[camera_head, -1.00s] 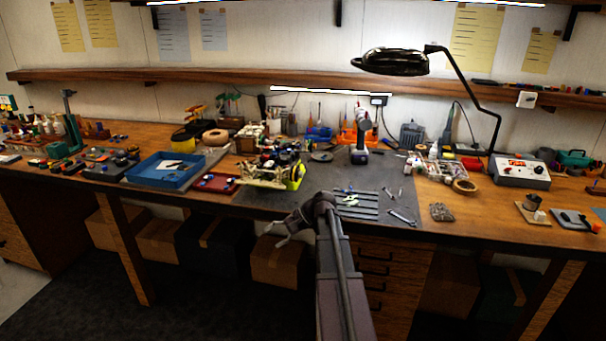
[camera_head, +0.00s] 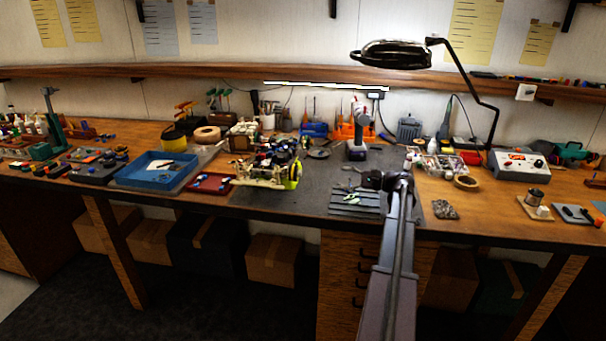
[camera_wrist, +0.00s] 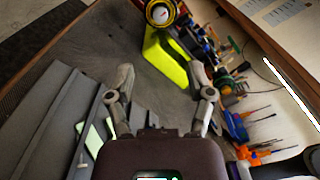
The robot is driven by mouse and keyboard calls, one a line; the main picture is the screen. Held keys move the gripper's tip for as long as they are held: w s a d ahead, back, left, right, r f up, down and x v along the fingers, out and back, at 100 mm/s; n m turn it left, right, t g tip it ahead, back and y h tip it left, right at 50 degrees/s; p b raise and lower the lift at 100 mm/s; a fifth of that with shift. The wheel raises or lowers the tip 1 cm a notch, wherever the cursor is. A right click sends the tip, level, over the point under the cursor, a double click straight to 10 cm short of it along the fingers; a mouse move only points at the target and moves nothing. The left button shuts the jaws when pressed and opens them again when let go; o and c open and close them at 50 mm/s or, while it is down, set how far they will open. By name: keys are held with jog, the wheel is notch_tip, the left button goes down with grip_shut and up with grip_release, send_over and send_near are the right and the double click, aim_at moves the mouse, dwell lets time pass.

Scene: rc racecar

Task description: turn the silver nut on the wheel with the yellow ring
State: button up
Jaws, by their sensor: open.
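The RC car (camera_head: 262,168) sits on the dark mat left of centre in the head view, with a bright yellow-green piece (camera_head: 292,176) at its right end. In the wrist view, a wheel with a yellow ring (camera_wrist: 173,20) shows at the top edge, partly cut off. A silver nut (camera_wrist: 160,14) appears at its centre. The yellow-green piece also shows just below the wheel (camera_wrist: 168,62). My gripper (camera_wrist: 162,80) is open and empty, its fingers apart, pointing toward the wheel from a distance. In the head view my gripper (camera_head: 370,180) is right of the car, by the grooved tray.
A drill (camera_head: 357,150) stands behind on the mat. A blue tray (camera_head: 155,171) and a red tray (camera_head: 211,184) lie left of the car. The mat between car and gripper is mostly clear.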

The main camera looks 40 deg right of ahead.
aim_at(300, 173)
dwell(0.4)
jog(key=x, duration=1.3)
jog(key=shift+w+a, duration=0.25)
jog(key=shift+w, duration=0.1)
grip_shut()
